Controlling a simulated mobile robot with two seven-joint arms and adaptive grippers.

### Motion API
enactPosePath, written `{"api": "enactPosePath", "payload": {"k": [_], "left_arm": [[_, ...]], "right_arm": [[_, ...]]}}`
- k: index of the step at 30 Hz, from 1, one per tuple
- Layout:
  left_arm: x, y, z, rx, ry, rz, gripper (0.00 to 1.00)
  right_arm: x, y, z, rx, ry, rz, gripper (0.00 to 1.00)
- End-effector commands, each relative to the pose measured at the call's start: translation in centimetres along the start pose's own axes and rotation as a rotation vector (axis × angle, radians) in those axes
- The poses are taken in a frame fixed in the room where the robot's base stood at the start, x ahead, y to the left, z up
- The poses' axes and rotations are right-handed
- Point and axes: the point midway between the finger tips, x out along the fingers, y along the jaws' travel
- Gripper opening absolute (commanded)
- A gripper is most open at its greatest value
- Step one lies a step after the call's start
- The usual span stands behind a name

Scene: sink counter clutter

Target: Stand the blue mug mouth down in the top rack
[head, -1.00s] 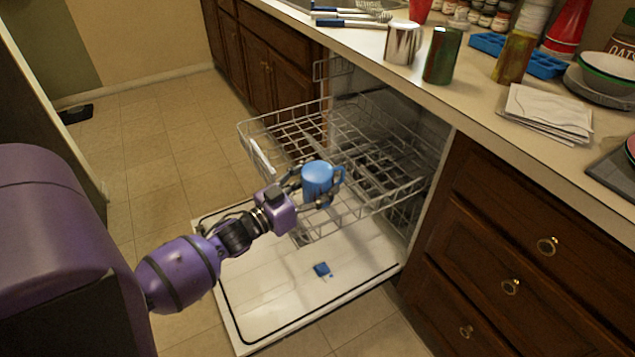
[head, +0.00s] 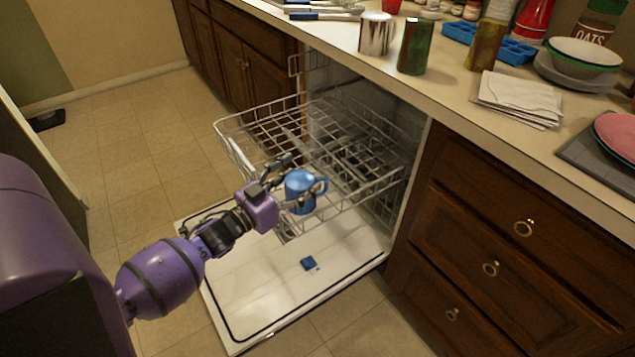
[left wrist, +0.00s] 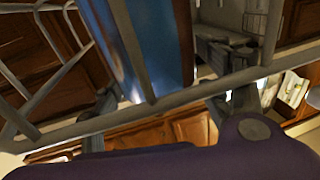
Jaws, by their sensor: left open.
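The blue mug (head: 298,188) is at the near side of the top rack (head: 232,124), its handle toward the right in the head view. It looks roughly upright or slightly tilted; I cannot tell for sure which end is up. My left gripper (head: 297,178) is open, its fingers spread around the mug, the upper finger standing clear of it. In the left wrist view the mug (left wrist: 168,40) shows between the open fingers, behind grey rack wires. Whether the mug's lower rim rests on the wires is hidden. My right gripper is not in view.
The open dishwasher door (head: 245,290) lies below, with a small blue item (head: 309,263) on it. The rack's far part looks empty. The counter (head: 450,95) above holds a metal mug (head: 376,33), a green tumbler (head: 415,46), folded napkins (head: 518,98) and bowls (head: 583,55).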

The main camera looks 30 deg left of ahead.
Motion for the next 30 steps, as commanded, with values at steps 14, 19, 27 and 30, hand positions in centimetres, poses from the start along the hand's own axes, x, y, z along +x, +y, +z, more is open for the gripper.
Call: {"api": "enactPosePath", "payload": {"k": [14,19,27,30], "left_arm": [[-1.4,1.7,-4.6,-0.03,-0.044,-0.004,0.82],[-2.8,4.7,-5.1,-0.029,-0.038,0.008,0.82],[-5.1,9.5,-6.4,-0.028,-0.033,0.017,0.82],[-6.0,11.1,-7.2,-0.029,-0.034,0.017,0.82]], "right_arm": [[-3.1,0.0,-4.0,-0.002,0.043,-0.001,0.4],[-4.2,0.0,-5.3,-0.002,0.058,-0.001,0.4],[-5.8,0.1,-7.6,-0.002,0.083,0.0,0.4],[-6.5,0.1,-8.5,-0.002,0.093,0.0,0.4]]}}
